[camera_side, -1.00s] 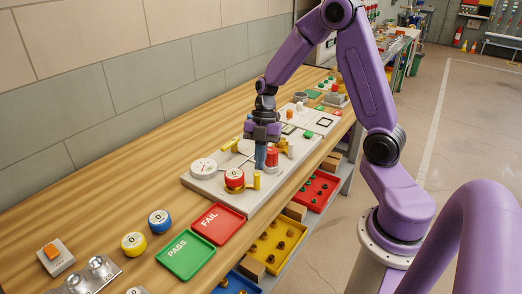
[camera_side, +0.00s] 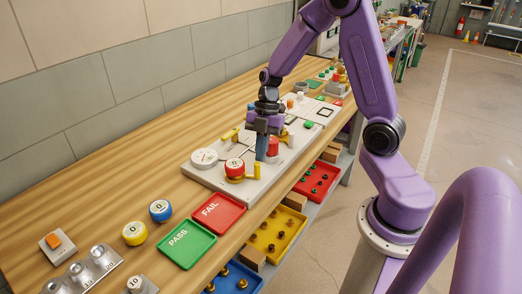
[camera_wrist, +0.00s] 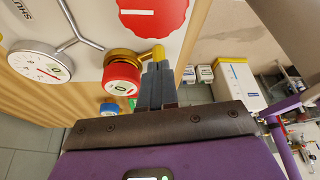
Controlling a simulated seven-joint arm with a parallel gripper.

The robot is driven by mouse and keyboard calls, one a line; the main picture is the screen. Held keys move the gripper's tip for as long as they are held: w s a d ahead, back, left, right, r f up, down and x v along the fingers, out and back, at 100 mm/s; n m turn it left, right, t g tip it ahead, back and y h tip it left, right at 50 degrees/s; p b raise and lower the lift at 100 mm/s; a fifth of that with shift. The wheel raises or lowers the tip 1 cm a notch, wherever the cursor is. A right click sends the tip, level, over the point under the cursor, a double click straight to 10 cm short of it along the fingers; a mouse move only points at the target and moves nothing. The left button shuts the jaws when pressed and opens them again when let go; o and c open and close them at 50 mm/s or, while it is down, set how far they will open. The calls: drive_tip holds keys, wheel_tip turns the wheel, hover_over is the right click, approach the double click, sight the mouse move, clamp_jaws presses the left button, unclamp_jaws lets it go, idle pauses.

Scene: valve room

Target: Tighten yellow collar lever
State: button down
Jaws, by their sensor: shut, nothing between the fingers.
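A brass-yellow collar (camera_side: 234,179) sits under a red-capped knob marked 0 (camera_side: 235,165) on the pale valve board. Its yellow lever (camera_side: 257,170) sticks up as a short post on the right. In the wrist view the collar (camera_wrist: 120,56) shows beside the red cap (camera_wrist: 122,80), and the lever end (camera_wrist: 159,52) is at the fingertips. My gripper (camera_side: 261,158) points down just behind the lever, shut and empty. In the wrist view the fingers (camera_wrist: 158,72) overlap the lever end; I cannot tell whether they touch it.
A white dial (camera_side: 204,157) stands left of the collar, and a larger red knob (camera_side: 273,146) stands close behind the fingers. Another yellow lever (camera_side: 230,135) is at the back. The red FAIL tray (camera_side: 218,212) and green PASS tray (camera_side: 186,243) lie in front on the bench.

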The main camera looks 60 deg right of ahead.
drive_tip(key=shift+s+a, duration=0.1)
drive_tip(key=shift+s, duration=0.05)
drive_tip(key=shift+s+a+m+t, duration=0.4)
drive_tip(key=shift+s+a+m, duration=0.1)
drive_tip(key=shift+m, duration=0.5)
drive_tip(key=shift+s+a, duration=0.35)
drive_tip(key=shift+a, duration=0.45)
drive_tip(key=shift+s+a, duration=0.35)
drive_tip(key=shift+a, duration=1.6)
drive_tip(key=s+v, duration=0.2)
drive_tip(key=v, duration=0.7)
drive_tip(key=shift+r, duration=0.45)
drive_tip(key=shift+s+a, duration=0.1)
drive_tip(key=shift+s, duration=0.1)
